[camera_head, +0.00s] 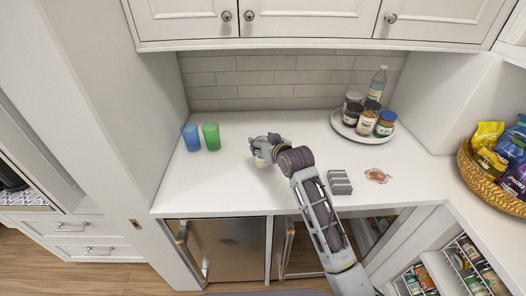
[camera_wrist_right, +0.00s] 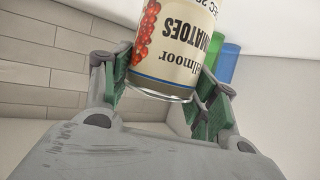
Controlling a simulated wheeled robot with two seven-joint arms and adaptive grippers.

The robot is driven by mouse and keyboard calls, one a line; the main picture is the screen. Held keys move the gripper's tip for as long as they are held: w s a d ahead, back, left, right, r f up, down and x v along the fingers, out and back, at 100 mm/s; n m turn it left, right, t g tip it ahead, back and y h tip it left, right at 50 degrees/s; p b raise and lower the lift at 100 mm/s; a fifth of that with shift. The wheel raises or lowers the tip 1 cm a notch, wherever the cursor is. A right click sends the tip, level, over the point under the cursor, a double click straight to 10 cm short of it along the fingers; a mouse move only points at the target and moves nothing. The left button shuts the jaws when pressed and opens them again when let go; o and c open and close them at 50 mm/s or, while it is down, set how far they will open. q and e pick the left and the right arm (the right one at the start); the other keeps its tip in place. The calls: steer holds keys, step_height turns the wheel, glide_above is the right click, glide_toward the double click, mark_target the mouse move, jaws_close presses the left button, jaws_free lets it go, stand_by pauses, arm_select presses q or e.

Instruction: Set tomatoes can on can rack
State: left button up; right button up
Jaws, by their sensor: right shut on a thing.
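My right gripper (camera_head: 264,148) is over the white counter, left of its middle. In the right wrist view my right gripper (camera_wrist_right: 163,88) is shut on the tomatoes can (camera_wrist_right: 175,45), with green finger pads on either side of it. The can has a cream label with red tomatoes, and its lettering is upside down in this view. In the head view the can is mostly hidden by the gripper. A grey ridged block (camera_head: 339,182) lies on the counter right of my arm; I cannot tell whether it is the can rack. My left gripper is not in view.
Blue cup (camera_head: 191,137) and green cup (camera_head: 211,136) stand left of the gripper. A round tray (camera_head: 342,127) with jars and a bottle is at the back right. A brown stain (camera_head: 378,176), a snack basket (camera_head: 481,184) and wire shelves (camera_head: 461,258) are at right.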

steer(key=shift+f, duration=1.8)
steer(key=shift+f, duration=0.15)
steer(key=o, duration=1.3)
steer(key=shift+v, duration=6.05)
steer(key=shift+o, duration=0.3)
